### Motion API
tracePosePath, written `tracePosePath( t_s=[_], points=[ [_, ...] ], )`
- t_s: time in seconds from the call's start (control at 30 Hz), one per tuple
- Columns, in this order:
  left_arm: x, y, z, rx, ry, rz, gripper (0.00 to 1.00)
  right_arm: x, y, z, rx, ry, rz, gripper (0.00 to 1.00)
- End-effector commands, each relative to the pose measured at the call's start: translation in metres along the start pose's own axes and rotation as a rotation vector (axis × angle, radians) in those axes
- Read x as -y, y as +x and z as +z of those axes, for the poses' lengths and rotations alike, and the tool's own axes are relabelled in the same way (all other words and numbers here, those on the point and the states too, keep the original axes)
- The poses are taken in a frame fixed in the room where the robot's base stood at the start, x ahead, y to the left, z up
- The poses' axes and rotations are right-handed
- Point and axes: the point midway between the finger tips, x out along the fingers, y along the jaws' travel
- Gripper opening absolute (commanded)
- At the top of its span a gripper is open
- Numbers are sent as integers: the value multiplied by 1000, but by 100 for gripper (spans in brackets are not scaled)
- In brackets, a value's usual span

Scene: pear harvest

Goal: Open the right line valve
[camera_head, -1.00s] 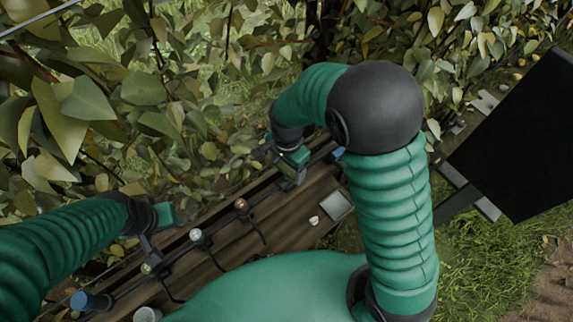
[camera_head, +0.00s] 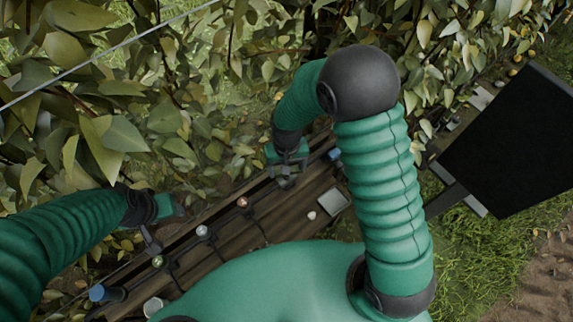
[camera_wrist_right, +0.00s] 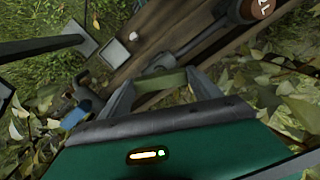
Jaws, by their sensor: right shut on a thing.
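My right gripper (camera_head: 286,178) is over the wooden board at the upper right end of the dark line in the head view. In the right wrist view my right gripper (camera_wrist_right: 160,95) has its two grey fingers on either side of a dull green bar (camera_wrist_right: 162,82), apparently the handle of the right line valve, and is shut on it. The valve body is mostly hidden by the gripper. My left gripper (camera_head: 160,225) is at the lower left, above the board's far edge. Its fingers show only in part and I cannot tell how far apart they are.
The wooden board (camera_head: 230,238) carries a dark line with small round gauges (camera_head: 242,202). A blue cap (camera_head: 107,293) is at its lower left and another blue part (camera_head: 333,154) is beside my right gripper. Leaves crowd the far side. A black panel (camera_head: 510,140) stands at right.

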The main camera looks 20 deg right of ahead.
Motion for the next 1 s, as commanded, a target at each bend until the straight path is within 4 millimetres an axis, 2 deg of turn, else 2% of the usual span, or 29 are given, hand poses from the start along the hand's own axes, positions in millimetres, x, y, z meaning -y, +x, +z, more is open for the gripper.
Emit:
tracePosePath(
  t_s=[0.03,0.5,1.0],
  points=[
    [0,-6,-1,0,0,0,52,0,-5,-6,-15,-40,-3,32],
    [0,-22,-5,0,0,0,52,1,-4,-6,-16,-378,-2,32],
    [0,-25,-6,0,0,0,52,2,-2,-6,-18,-471,-1,32]
  ],
)
